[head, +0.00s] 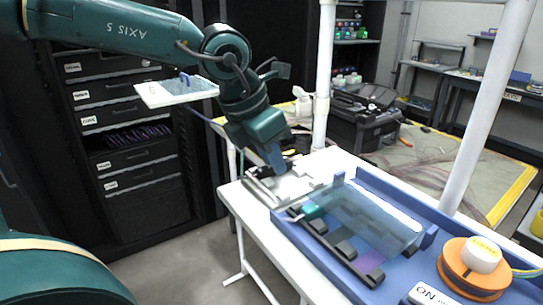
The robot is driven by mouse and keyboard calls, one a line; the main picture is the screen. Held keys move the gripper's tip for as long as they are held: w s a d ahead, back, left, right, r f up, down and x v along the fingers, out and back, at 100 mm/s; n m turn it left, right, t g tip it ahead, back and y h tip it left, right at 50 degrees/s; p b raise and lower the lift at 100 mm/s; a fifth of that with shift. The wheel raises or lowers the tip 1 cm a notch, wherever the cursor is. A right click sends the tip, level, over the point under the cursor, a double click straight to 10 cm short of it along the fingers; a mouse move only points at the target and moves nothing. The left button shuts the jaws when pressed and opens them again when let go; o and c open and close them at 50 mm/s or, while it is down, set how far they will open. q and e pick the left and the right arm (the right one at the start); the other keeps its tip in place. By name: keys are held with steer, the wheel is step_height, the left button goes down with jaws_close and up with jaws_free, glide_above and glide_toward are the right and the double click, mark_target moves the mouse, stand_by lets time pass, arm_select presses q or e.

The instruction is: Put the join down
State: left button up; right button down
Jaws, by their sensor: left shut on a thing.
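My left gripper (284,170) reaches down from the teal arm over the grey-white tray (268,192) at the left end of the white table. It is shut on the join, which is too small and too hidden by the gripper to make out. I cannot tell whether the join touches the tray. To the right, a blue tray (385,187) holds a tilted see-through panel (372,218) above a row of black blocks (345,250). My right gripper is not in view.
An orange spool (470,272) with a white and yellow cap and a white ON label (428,296) lie at the front right. White posts (325,75) rise near the table. A black drawer cabinet (125,130) stands behind left; a black toolbox (365,115) stands behind.

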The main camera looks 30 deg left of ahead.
arm_select(q)
steer(key=o, duration=0.8)
steer(key=shift+f, duration=0.1)
steer(key=shift+c, duration=0.2)
steer(key=shift+r+p, duration=0.25)
steer(key=shift+p, duration=0.05)
steer(key=v, duration=1.2)
steer(key=shift+p, duration=0.3)
steer(key=shift+f, duration=0.15)
